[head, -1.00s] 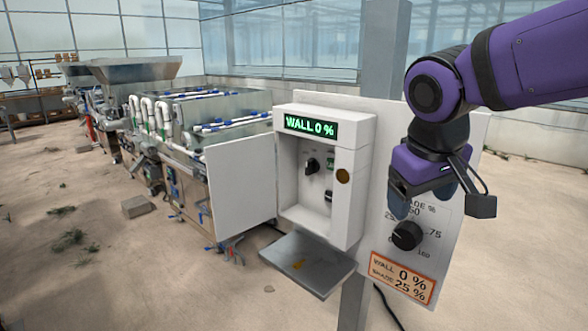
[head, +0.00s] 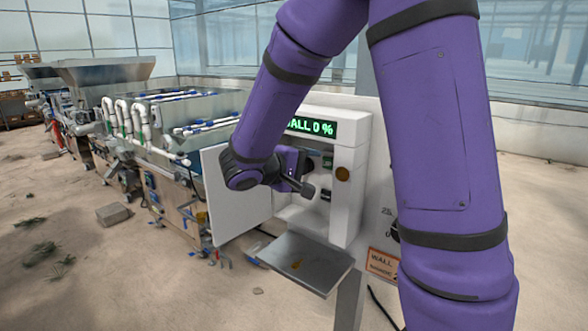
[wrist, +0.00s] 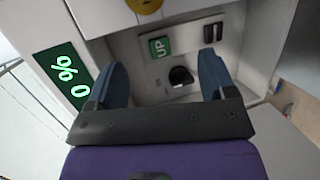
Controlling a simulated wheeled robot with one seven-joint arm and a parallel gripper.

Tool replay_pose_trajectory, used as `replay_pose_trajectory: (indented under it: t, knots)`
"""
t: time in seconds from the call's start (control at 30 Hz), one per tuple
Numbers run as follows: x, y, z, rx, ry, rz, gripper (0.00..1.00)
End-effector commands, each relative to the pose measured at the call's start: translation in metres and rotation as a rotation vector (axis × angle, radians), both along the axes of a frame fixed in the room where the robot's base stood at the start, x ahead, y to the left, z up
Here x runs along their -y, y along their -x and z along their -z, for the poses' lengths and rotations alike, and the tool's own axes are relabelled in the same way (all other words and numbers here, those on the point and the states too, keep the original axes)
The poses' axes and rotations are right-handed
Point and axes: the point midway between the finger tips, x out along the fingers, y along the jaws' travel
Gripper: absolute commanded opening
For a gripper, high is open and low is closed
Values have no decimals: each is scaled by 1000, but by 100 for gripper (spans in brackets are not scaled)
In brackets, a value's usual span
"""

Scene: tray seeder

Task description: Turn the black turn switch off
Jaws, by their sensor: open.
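The black turn switch (wrist: 180,76) sits on the back panel inside the open white control box (head: 347,150). In the wrist view it shows between my gripper's two blue fingers, closer to the right one. My gripper (wrist: 164,72) is open and empty, and the fingers look apart from the switch. In the head view my gripper (head: 302,187) is at the box opening, and my wrist and gripper hide much of the interior. The display (head: 316,127) on top reads 0 %, its first letter partly covered by my arm.
The box door (head: 236,205) stands open at the left, close to my wrist. A grey shelf (head: 305,262) juts out below. A green UP button (wrist: 160,47) and a black rocker (wrist: 213,32) are beside the switch. A yellow round button (head: 342,174) is on the box front.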

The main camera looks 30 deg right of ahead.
Motion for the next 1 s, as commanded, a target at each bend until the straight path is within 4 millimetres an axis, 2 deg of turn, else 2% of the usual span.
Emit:
replay_pose_trajectory:
  t: [0.1, 0.23, 0.4, 0.53, 0.67, 1.0]
  knots:
    - [-8, -33, 20, 17, 106, -81, 77]
    - [-19, -63, 38, 56, 194, -171, 77]
    - [-30, -84, 53, 94, 252, -247, 77]
    - [-30, -89, 55, 106, 264, -265, 77]
    - [-19, -93, 55, 107, 263, -264, 77]
    - [37, -113, 55, 105, 263, -261, 77]
